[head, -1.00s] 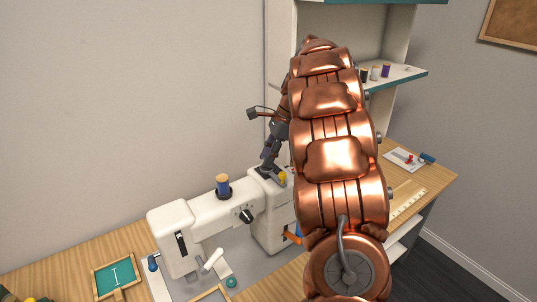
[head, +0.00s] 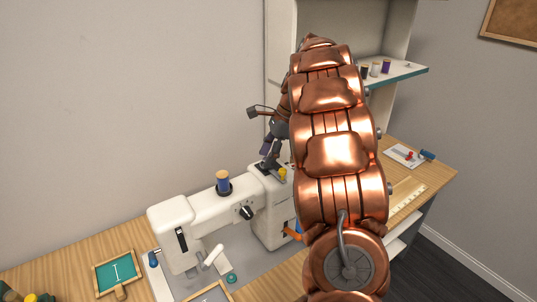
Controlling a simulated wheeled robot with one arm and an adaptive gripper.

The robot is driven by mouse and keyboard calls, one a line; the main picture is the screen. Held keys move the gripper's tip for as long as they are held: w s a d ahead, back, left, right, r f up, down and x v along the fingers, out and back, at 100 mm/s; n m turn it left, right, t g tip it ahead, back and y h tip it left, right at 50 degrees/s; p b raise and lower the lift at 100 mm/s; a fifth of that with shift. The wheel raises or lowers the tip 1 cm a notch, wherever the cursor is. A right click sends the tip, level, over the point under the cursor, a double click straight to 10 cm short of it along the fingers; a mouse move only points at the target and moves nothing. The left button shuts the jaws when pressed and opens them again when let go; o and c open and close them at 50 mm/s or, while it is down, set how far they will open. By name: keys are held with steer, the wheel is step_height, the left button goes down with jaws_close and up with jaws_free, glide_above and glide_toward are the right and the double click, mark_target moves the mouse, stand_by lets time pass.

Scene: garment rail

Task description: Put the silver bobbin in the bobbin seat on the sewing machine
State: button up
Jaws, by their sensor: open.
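The white sewing machine (head: 190,216) stands on the table at the centre left. A blue thread spool (head: 222,183) stands upright on its top. My gripper (head: 266,168) is small and dark in this view. It is open and points down at the right end of the machine's top, close to a small yellow part (head: 283,174). I cannot tell whether it touches the machine. I cannot make out the silver bobbin or the bobbin seat; the fingers and my copper arm cover part of that area.
My arm hides the middle right of the table. A teal framed square (head: 116,273) lies at the left, and a small teal disc (head: 231,278) lies in front of the machine. A shelf (head: 405,76) with several spools stands behind. A ruler (head: 407,197) lies at the right.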

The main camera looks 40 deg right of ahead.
steer(key=p+v, duration=0.1)
steer(key=v, duration=1.2)
steer(key=shift+a+r, duration=0.2)
steer(key=shift+w, duration=0.1)
steer(key=s+a+f+n+g, duration=0.1)
steer(key=s+a+n, duration=0.2)
steer(key=a, duration=0.4)
steer(key=s+a+f+n+g+h, duration=0.1)
steer(key=s+a+f+n, duration=0.2)
steer(key=a, duration=0.4)
steer(key=s+a+n, duration=0.3)
steer(key=a+n, duration=0.1)
steer(key=a, duration=0.3)
steer(key=s+a+f+n+h, duration=0.1)
steer(key=s+a+f+n, duration=0.1)
steer(key=s, duration=0.5)
steer(key=s+a+f+n+g+h, duration=0.1)
steer(key=s+a+f+n, duration=0.2)
steer(key=s+f+n, duration=0.2)
steer(key=s+a+f+n+h, duration=0.1)
steer(key=s+a+f+n, duration=0.2)
steer(key=s+n, duration=0.3)
steer(key=s, duration=0.3)
steer(key=shift+a+f+g, duration=0.15)
steer(key=shift+f+g, duration=0.25)
